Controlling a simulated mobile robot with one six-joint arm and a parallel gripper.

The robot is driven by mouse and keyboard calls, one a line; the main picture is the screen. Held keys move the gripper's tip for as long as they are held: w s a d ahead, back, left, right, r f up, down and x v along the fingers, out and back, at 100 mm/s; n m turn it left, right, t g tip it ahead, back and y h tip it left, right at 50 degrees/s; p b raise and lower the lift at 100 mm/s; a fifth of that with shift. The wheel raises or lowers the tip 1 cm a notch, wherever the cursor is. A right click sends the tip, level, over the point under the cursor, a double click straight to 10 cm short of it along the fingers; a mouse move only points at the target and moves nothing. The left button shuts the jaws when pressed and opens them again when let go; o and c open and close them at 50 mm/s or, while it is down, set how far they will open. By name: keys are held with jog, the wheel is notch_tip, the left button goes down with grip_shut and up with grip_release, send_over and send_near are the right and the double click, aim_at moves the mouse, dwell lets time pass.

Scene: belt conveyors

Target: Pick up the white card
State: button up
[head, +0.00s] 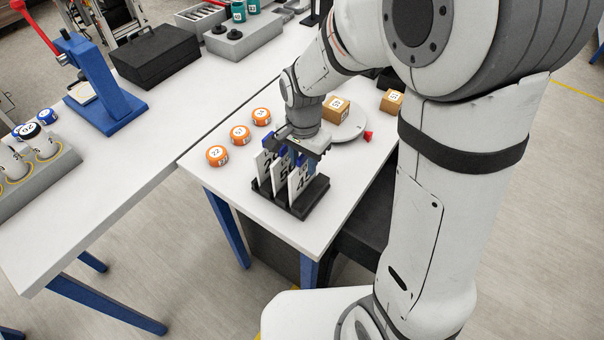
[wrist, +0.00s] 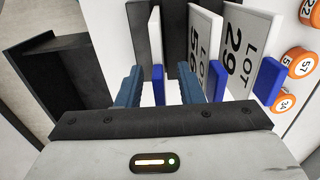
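Several white lot cards stand upright in a black slotted rack (head: 297,208) on the small white table. In the head view the right-hand card (head: 299,181) is under my gripper (head: 301,159). In the wrist view that card (wrist: 155,42) shows nearly edge-on, with a blue tab on it. My gripper's two blue-grey fingers (wrist: 159,78) are open, one on each side of this card, with visible gaps between. The card marked 56 (wrist: 203,42) and the card marked LOT 29 (wrist: 250,45) stand to the right, outside the fingers.
Orange round pucks (head: 239,134) lie in a row left of the rack. A cardboard box (head: 336,110) sits on a round grey plate (head: 350,126) behind the gripper. A long white table (head: 110,190) with a blue press (head: 88,85) stands to the left.

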grip_shut()
dwell(0.3)
dwell(0.4)
